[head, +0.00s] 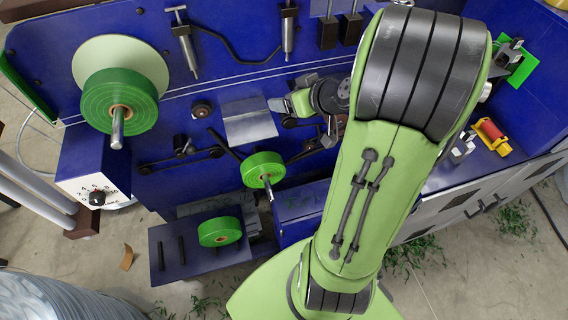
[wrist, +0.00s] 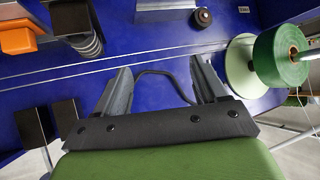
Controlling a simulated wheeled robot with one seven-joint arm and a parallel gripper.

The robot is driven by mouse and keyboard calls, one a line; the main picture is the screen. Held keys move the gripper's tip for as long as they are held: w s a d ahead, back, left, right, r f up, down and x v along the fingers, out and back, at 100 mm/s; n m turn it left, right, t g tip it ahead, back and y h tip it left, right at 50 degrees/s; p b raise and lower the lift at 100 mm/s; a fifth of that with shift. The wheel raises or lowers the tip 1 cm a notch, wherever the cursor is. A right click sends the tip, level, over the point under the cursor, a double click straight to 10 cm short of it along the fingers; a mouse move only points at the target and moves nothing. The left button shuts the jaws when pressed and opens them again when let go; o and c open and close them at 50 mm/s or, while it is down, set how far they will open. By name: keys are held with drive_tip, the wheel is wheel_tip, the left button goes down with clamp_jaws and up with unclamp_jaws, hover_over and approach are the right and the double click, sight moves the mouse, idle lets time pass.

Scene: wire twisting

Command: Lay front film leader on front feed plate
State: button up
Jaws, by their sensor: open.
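A green film roll (head: 120,100) hangs on a spindle before a pale disc at the upper left of the head view; it also shows at the right of the wrist view (wrist: 280,55). A bright metal plate (head: 248,120), perhaps the front feed plate, sits on the blue panel right of the roll; part of a similar plate shows at the top edge of the wrist view (wrist: 165,6). I cannot make out a loose film leader. My gripper (wrist: 160,75) is open, with its fingers apart and no film seen between them. In the head view, my arm hides part of the panel.
A second green roll (head: 263,170) is on a lower spindle, and a third (head: 220,231) lies on a dark tray (head: 170,282). A bent black hose (head: 240,62) crosses the panel, behind my fingers in the wrist view.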

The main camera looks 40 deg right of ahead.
drive_tip(key=s+a+r+n+g, duration=0.1)
drive_tip(key=s+a+r+g, duration=0.1)
drive_tip(key=s+a, duration=0.45)
drive_tip(key=s+a+r+n+g, duration=0.15)
drive_tip(key=s+a, duration=0.25)
drive_tip(key=a, duration=0.5)
drive_tip(key=s+r+m+g+h, duration=0.1)
drive_tip(key=s+m, duration=0.2)
drive_tip(key=s, duration=0.5)
drive_tip(key=shift+a+r+g, duration=0.2)
drive_tip(key=shift+r+g, duration=0.05)
drive_tip(key=shift+g, duration=0.1)
